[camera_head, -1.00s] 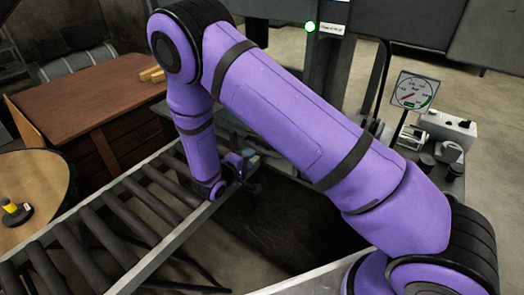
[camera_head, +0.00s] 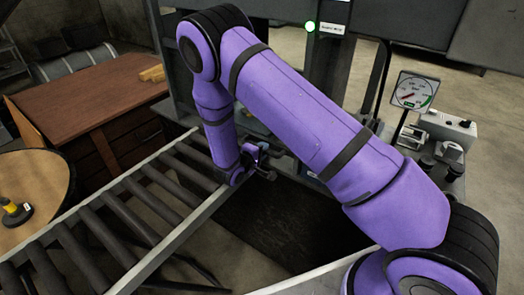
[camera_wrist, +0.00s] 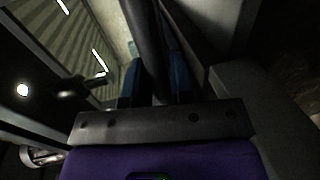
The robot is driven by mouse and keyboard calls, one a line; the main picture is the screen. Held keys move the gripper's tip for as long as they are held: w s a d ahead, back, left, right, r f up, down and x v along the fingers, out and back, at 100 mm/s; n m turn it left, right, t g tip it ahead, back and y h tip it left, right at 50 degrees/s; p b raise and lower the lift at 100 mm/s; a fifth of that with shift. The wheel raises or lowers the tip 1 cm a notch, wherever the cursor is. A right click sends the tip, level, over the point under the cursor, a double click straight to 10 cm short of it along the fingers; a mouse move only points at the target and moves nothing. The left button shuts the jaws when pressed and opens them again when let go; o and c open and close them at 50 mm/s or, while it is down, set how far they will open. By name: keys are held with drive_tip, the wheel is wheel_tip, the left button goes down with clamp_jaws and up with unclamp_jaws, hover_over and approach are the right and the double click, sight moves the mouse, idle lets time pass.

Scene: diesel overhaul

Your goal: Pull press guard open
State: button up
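My gripper (camera_head: 262,160) is at the end of the purple arm, low in front of the press, near the right end of the roller conveyor. In the wrist view its two blue fingers (camera_wrist: 154,80) stand on either side of a dark upright bar (camera_wrist: 150,40), close against it, and look shut on it. This bar appears to be the guard's handle. In the head view a dark flat panel (camera_head: 290,220), which seems to be the press guard, lies right of and below the gripper. My arm hides part of the press and the handle.
A roller conveyor (camera_head: 120,218) runs along the left, close to the gripper. A pressure gauge (camera_head: 413,91) and a small grey box (camera_head: 447,128) stand at right. A green light (camera_head: 310,26) glows on the press. A brown desk (camera_head: 95,95) stands back left.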

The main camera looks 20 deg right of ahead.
clamp_jaws()
drive_tip(key=shift+r, duration=0.1)
wheel_tip(320, 180, up, 27)
idle(0.4)
drive_tip(key=shift+o, duration=2.2)
unclamp_jaws()
drive_tip(key=shift+s+a, duration=0.1)
drive_tip(key=v, duration=1)
drive_tip(key=shift+s+a, duration=0.15)
drive_tip(key=shift+a, duration=0.1)
